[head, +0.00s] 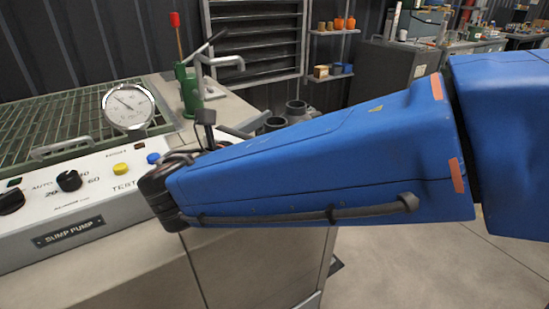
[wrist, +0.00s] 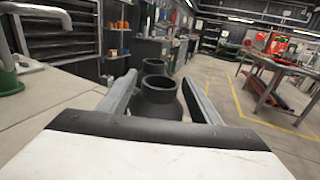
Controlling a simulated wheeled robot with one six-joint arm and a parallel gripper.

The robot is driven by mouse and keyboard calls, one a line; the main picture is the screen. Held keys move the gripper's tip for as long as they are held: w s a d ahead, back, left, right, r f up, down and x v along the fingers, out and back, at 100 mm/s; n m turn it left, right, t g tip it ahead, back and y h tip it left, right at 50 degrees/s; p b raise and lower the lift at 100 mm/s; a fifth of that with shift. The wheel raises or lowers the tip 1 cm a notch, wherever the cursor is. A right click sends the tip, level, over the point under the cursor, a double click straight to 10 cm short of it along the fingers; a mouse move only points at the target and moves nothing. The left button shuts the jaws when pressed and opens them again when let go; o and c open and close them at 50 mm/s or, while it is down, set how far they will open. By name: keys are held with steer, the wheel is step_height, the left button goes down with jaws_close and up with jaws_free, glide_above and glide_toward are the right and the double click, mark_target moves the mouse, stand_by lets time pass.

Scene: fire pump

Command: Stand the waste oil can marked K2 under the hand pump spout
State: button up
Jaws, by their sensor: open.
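Two dark grey, open-topped cylindrical vessels show ahead of my gripper (wrist: 159,80) in the wrist view, a nearer one (wrist: 159,106) and a farther one (wrist: 154,66). They also show in the head view, partly behind my blue arm, nearer (head: 274,124) and farther (head: 296,107). No K2 mark is readable on either. My gripper is open, with one finger on each side of the nearer vessel in the picture; contact cannot be told. The green hand pump (head: 188,92) with a red-tipped lever stands on the bench, its pale spout (head: 222,62) pointing right.
The sump pump panel (head: 70,205) with knobs and a round gauge (head: 129,105) fills the left. The bench top (wrist: 60,105) lies left of my gripper. A shelf (head: 332,72) and cabinets stand behind. Open floor (wrist: 225,85) lies to the right.

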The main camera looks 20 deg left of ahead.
steer(key=x, duration=0.3)
steer(key=shift+w, duration=0.2)
jaws_close()
